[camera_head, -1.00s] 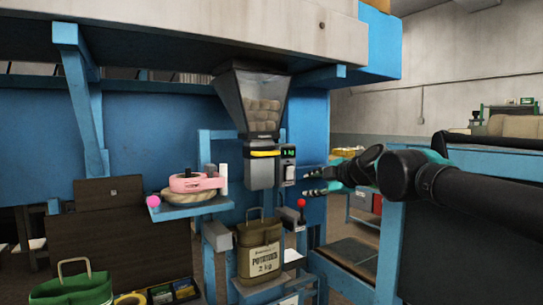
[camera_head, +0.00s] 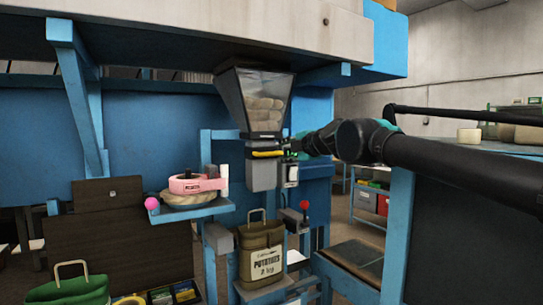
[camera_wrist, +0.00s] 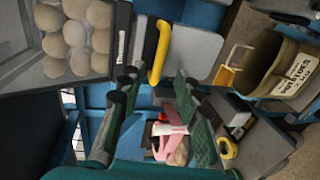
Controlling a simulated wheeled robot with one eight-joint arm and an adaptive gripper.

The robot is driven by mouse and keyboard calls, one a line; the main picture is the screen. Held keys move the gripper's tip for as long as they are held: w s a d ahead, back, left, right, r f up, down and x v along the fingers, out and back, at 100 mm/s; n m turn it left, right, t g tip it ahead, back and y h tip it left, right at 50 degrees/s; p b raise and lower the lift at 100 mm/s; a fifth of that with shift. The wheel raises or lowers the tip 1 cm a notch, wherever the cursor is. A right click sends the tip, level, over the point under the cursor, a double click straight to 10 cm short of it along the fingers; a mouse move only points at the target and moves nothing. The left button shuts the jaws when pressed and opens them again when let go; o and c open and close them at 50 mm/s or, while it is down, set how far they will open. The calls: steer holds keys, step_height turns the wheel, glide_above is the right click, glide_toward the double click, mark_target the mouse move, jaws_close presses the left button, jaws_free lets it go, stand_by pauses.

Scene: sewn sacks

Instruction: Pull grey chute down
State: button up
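The grey chute (camera_head: 263,176) hangs under the clear hopper (camera_head: 264,98) of potatoes, with a yellow handle (camera_head: 266,154) across its top. In the wrist view the chute (camera_wrist: 195,52) lies sideways and its yellow handle (camera_wrist: 160,50) is just ahead of my fingertips. My gripper (camera_wrist: 157,82) is open, with its two fingers apart and nothing between them. In the head view my gripper (camera_head: 294,148) is at the handle's height, just to its right. I cannot tell whether a finger touches the handle. An olive potato sack (camera_head: 260,256) stands open below the chute.
A small display box (camera_head: 290,173) is beside the chute on the right, close to my gripper. A red-knobbed lever (camera_head: 304,206) stands below it. A blue shelf (camera_head: 202,211) with pink tape (camera_head: 193,184) is to the left. A green sack (camera_head: 72,290) is at lower left.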

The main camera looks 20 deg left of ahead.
mark_target(272, 154)
steer(key=x, duration=0.8)
steer(key=shift+w, duration=0.1)
jaws_close()
